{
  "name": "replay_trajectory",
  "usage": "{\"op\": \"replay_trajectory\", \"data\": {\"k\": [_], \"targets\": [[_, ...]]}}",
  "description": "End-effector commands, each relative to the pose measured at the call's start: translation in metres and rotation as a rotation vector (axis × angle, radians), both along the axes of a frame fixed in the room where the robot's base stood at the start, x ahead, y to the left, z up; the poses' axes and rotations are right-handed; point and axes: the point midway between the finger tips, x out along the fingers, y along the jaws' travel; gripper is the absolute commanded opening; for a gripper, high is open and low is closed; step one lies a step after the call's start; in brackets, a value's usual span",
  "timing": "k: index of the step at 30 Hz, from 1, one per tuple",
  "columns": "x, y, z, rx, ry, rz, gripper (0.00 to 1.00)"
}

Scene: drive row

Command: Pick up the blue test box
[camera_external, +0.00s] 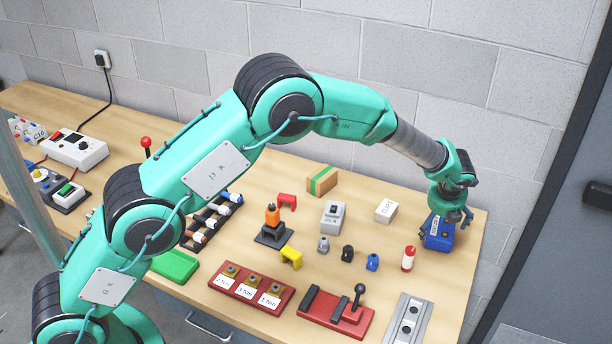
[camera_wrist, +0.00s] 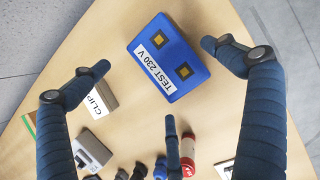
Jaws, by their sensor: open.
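The blue test box (camera_external: 438,237) stands near the right end of the bench. In the wrist view the blue box (camera_wrist: 190,85) shows a white label reading "TEST 230 V" and two dark square sockets with yellow on its top. My gripper (camera_external: 452,212) is just above the box in the external view and hides part of it. In the wrist view my gripper (camera_wrist: 155,70) has its fingers spread wide, with the box between and beyond the fingertips. Nothing is held. I cannot tell whether a fingertip touches the box.
A red-and-white cylinder (camera_external: 408,258) stands close to the box's left. A white CLIP box (camera_external: 386,211) lies further left. Small grey, black and blue (camera_external: 372,262) parts stand left of the cylinder. The grey block wall (camera_external: 500,130) is behind the bench.

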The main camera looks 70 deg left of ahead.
Motion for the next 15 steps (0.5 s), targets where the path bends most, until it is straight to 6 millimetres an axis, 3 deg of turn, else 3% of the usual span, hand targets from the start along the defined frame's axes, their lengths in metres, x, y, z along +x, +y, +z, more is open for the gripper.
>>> {"op": "replay_trajectory", "data": {"k": [9,15], "targets": [[0.0,0.0,0.0,-0.001,-0.001,0.0,1.0],[0.003,0.005,-0.011,0.0,0.0,0.0,1.0]]}}
